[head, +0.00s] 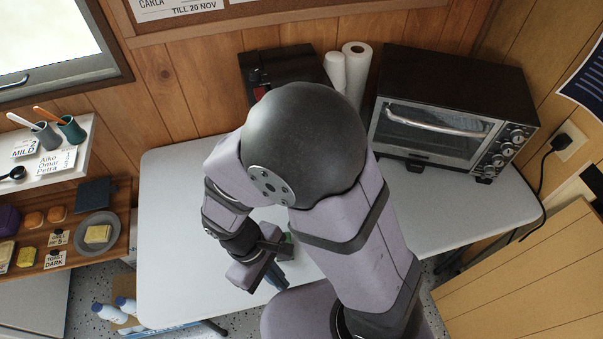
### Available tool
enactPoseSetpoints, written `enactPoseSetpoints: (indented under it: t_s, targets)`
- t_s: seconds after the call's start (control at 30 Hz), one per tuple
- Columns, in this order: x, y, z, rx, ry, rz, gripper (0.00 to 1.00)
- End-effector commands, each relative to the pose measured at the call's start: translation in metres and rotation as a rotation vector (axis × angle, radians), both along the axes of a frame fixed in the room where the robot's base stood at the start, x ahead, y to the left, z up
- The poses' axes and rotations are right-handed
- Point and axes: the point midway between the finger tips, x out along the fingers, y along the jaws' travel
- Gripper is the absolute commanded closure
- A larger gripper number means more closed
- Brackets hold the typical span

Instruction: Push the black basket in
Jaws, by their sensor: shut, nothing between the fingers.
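A black boxy appliance (285,66) stands at the back of the grey table, with a small red patch on its left side. My arm covers its front and lower part, so I cannot make out the black basket or tell how far out it is. My gripper (274,264) is low over the front middle of the table, well in front of the appliance. Its jaws are shut and empty, and the fingertips are partly hidden by the gripper's own body.
A black toaster oven (455,95) stands at the back right of the table (185,225). Two white paper rolls (355,70) stand between it and the appliance. A wooden shelf (75,262) with food and labels is at the left. The table's left part is clear.

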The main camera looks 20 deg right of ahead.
Motion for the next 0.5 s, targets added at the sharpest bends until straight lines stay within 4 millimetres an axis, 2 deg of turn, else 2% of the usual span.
enactPoseSetpoints:
  t_s: [0.03, 0.1, 0.23, 0.37, 0.5]
  targets:
    - [-0.006, 0.008, -0.014, -0.041, 0.023, 0.105, 1.0]
    - [-0.009, 0.014, -0.024, -0.101, 0.047, 0.235, 1.0]
    - [-0.005, 0.018, -0.034, -0.231, 0.122, 0.54, 1.0]
    - [0.016, 0.015, -0.027, -0.371, 0.251, 0.874, 1.0]
    - [0.046, 0.012, -0.006, -0.49, 0.408, 1.131, 1.0]
